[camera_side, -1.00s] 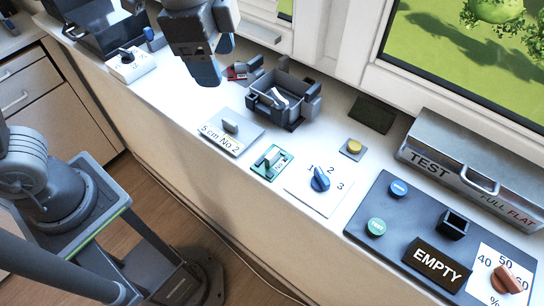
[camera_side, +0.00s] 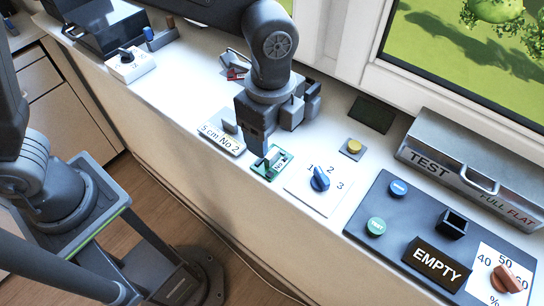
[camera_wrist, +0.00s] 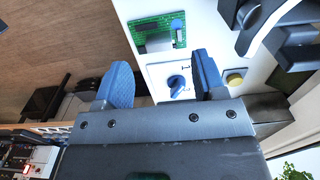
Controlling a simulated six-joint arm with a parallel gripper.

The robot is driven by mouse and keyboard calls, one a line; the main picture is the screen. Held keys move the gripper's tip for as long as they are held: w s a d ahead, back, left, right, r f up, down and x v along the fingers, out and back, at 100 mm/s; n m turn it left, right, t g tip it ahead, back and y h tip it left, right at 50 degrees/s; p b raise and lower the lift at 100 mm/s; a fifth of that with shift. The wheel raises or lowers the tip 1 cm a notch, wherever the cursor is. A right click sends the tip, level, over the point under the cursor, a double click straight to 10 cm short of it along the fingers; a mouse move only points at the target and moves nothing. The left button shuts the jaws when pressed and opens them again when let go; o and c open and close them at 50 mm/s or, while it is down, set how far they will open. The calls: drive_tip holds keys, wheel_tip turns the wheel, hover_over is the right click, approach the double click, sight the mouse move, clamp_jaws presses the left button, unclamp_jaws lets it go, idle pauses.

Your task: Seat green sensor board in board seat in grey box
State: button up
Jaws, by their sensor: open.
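The green sensor board (camera_side: 262,169) lies on the white sill, with a grey upright tab and a small label on it. The green sensor board also shows at the top of the wrist view (camera_wrist: 155,24). My gripper (camera_side: 260,148) is low over the sill, beside and just above the board's upper left end. In the wrist view my gripper (camera_wrist: 163,78) has its blue fingers wide apart, with nothing between them. The grey box (camera_side: 312,103) stands behind my gripper and is mostly hidden in the side view; its board seat cannot be seen.
A plate marked "5 cm No 2" (camera_side: 221,139) lies left of the board. A blue dial (camera_side: 320,179) on a white card is to its right, with a yellow button (camera_side: 354,147) behind. A dark panel (camera_side: 400,205) and a grey TEST case (camera_side: 470,165) stand farther right.

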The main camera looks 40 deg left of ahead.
sight(272, 153)
drive_tip(key=f, duration=0.5)
drive_tip(key=shift+s+d+f, duration=0.1)
drive_tip(key=shift+d+f, duration=0.05)
drive_tip(key=shift+d, duration=0.05)
drive_tip(key=c, duration=1.1)
drive_tip(key=shift+o, duration=0.2)
